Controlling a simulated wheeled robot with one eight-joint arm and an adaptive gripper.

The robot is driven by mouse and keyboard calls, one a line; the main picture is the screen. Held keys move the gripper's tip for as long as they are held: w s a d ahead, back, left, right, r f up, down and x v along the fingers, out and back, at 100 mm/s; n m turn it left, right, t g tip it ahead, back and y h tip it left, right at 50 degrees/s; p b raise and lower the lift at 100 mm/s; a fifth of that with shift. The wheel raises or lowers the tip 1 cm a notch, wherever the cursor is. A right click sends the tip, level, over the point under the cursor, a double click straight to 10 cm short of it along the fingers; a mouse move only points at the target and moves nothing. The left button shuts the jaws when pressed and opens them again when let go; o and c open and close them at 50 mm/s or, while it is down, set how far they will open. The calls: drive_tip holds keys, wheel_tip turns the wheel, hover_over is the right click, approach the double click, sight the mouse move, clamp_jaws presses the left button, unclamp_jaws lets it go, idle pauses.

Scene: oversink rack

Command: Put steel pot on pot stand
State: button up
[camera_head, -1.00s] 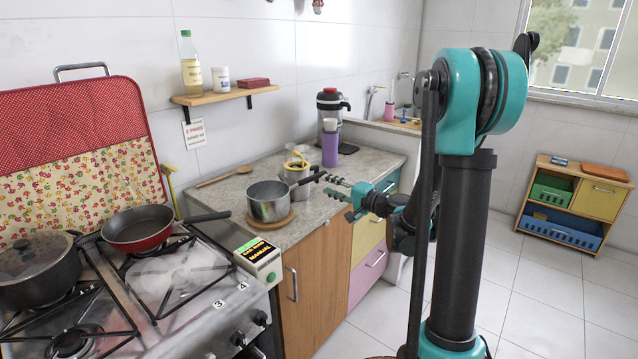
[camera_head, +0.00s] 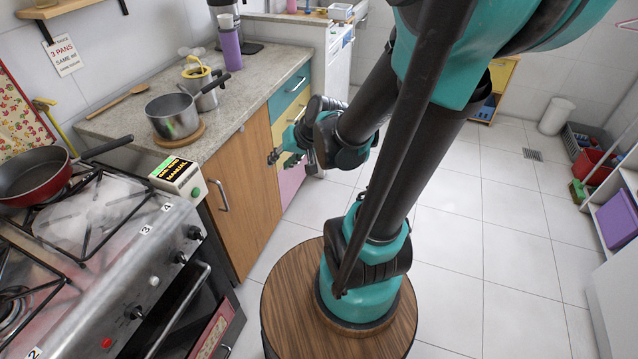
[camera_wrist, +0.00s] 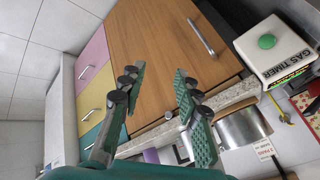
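The steel pot (camera_head: 173,117) sits upright on a round wooden pot stand (camera_head: 179,139) on the counter. Its dark handle (camera_head: 212,84) points right and back, past a smaller metal vessel. My gripper (camera_head: 288,155) is off the counter's front edge, low before the cabinet drawers and apart from the pot. In the wrist view, the two fingers of my gripper (camera_wrist: 158,78) are spread with nothing between them. The steel pot (camera_wrist: 243,129) shows upside down there, beyond the counter edge and to the right of the fingers.
A red pan (camera_head: 35,175) is on a burner. A purple bottle (camera_head: 230,50) and a wooden spoon (camera_head: 118,100) are farther back.

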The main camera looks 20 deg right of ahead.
drive_tip(key=s+d+f+n+g+h, duration=0.1)
drive_tip(key=s+d+f+h, duration=0.2)
drive_tip(key=s+d, duration=0.5)
drive_tip(key=shift+s+d+f+h, duration=0.2)
drive_tip(key=shift+d+f+h, duration=0.1)
drive_tip(key=shift+h, duration=0.5)
